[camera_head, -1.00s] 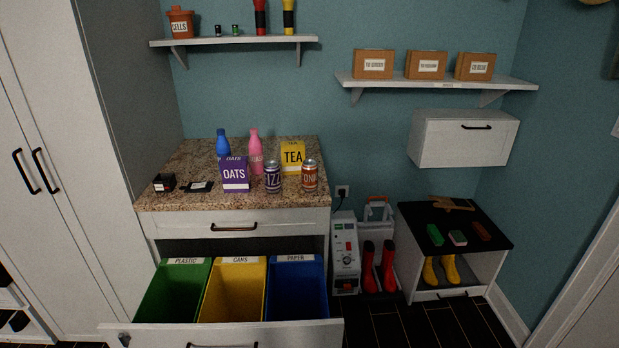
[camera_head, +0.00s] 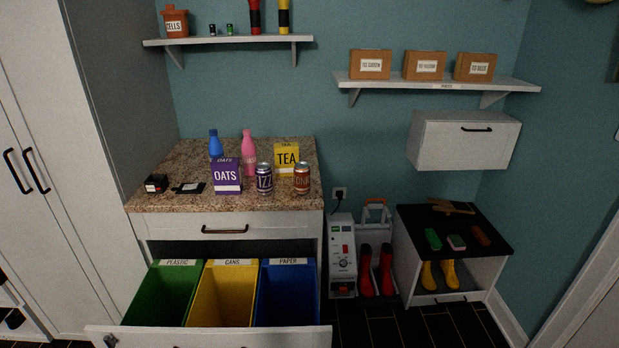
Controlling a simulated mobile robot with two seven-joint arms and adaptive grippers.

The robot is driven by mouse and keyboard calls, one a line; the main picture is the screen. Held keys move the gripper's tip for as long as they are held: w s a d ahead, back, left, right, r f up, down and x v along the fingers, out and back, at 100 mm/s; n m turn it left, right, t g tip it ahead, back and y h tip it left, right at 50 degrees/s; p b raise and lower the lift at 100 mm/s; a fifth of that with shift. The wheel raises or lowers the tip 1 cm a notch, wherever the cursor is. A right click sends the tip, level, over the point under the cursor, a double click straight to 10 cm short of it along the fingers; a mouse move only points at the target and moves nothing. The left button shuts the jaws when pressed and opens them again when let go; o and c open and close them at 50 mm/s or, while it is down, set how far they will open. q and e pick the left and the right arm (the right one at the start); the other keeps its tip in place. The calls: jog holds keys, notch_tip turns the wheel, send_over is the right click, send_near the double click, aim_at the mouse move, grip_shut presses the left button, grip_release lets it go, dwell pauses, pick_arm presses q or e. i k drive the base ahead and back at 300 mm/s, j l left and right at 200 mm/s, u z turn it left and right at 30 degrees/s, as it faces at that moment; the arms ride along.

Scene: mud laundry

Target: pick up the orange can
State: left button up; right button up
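The orange can (camera_head: 301,179) stands upright near the front right corner of the granite counter (camera_head: 160,203). A purple can (camera_head: 264,179) stands just left of it. The yellow TEA box (camera_head: 286,158) is behind it. Neither of my grippers shows in the head view.
A purple OATS box (camera_head: 227,177), a blue bottle (camera_head: 215,145) and a pink bottle (camera_head: 249,153) stand left of the cans. Below, a pulled-out drawer (camera_head: 210,338) holds green (camera_head: 160,294), yellow (camera_head: 223,294) and blue (camera_head: 287,294) bins and juts out in front of the counter.

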aim_at(300, 169)
jog(key=i+l, duration=0.1)
jog(key=l, duration=0.35)
jog(key=i+l+u, duration=0.1)
jog(key=l, duration=0.3)
jog(key=i+l, duration=0.15)
jog(key=l, duration=0.3)
jog(key=i+l+u, duration=0.1)
jog(key=l, duration=0.35)
jog(key=i+l, duration=0.1)
jog(key=l, duration=0.35)
jog(key=i+l+u, duration=0.3)
jog(key=i+l, duration=0.5)
jog(key=i, duration=0.15)
